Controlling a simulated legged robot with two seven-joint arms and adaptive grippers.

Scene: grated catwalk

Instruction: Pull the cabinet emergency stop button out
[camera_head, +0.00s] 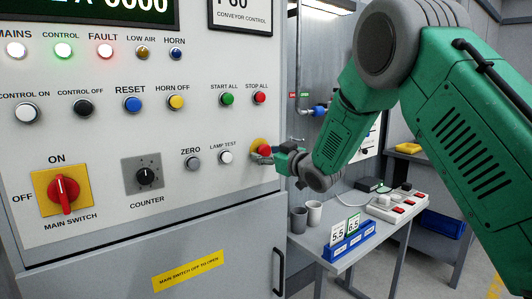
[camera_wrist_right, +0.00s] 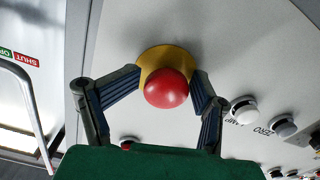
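The emergency stop button (camera_head: 264,149) is a red mushroom head on a yellow base, low at the right edge of the cabinet front (camera_head: 130,215). My right gripper (camera_head: 264,156) is at the button, coming from the right. In the right wrist view the red button (camera_wrist_right: 166,88) lies between the two fingertips of my right gripper (camera_wrist_right: 168,82), in front of its yellow base (camera_wrist_right: 160,54). The fingers flank the head closely on both sides. Whether they press on it cannot be told. My left gripper is not in view.
The lamp test button (camera_head: 226,157) and zero button (camera_head: 193,164) are left of the stop button. Start all (camera_head: 227,99) and stop all (camera_head: 260,98) are above it. A grey side table (camera_head: 345,265) with cups (camera_head: 314,213) and blue number stand (camera_head: 350,243) stands below right.

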